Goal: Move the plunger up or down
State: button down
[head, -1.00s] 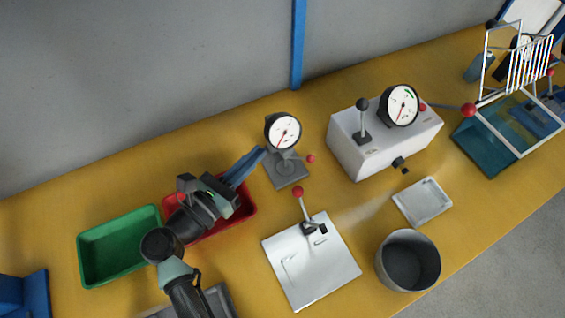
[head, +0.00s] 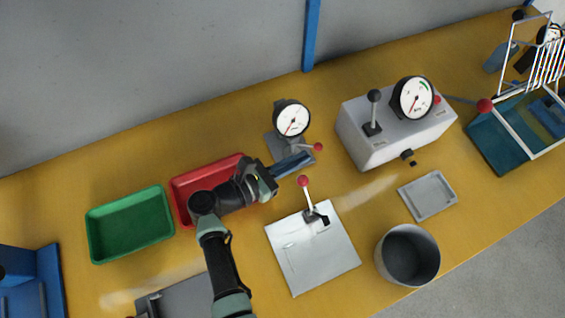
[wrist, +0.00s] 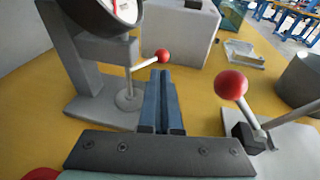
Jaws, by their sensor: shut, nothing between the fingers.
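The dial gauge stand (head: 292,118) is on the bench near the wall, with a grey base and column. In the wrist view its black dial (wrist: 112,10) is cut off at the top. Below it a thin vertical plunger (wrist: 128,85) meets a round foot on the base. A short lever with a red knob (head: 318,147) points out to the right of the plunger; the knob also shows in the wrist view (wrist: 162,56). My gripper (head: 307,158) is shut and empty. Its blue fingertips (wrist: 160,76) are just below the knob in both views; contact cannot be told.
A white plate fixture (head: 312,255) with an upright red-knobbed lever (head: 304,182) stands close to the right of my gripper. A white gauge box (head: 395,130), a grey tray (head: 428,205) and a grey bin (head: 408,278) are further right. Red (head: 185,185) and green (head: 130,240) trays lie left.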

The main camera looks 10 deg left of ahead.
jog(key=shift+w+d+f, duration=0.1)
jog(key=shift+w+d, duration=0.3)
jog(key=shift+w, duration=0.05)
